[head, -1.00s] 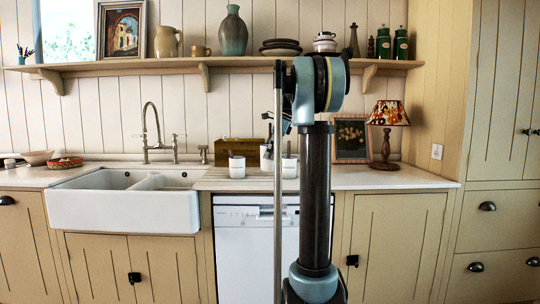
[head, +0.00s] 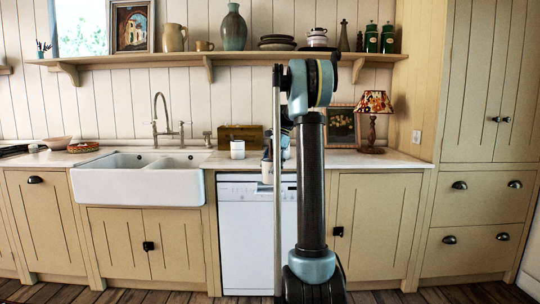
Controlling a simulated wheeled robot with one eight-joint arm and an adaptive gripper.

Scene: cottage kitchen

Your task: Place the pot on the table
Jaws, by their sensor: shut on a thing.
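My gripper (head: 268,160) is beside the arm column, in front of the counter edge and the dishwasher. It is shut on a small white pot (head: 267,173), which seems upright. The arm's thin rod and dark column hide part of the pot and gripper. Another white pot (head: 237,149) stands on the counter right of the sink. No table shows in the head view.
The kitchen counter (head: 345,158) runs along the wall, with a white sink (head: 138,185), a white dishwasher (head: 243,222) and a lamp (head: 373,115). A shelf (head: 130,60) holds jugs, bowls and green canisters. Bare wooden floor (head: 150,296) shows at the bottom.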

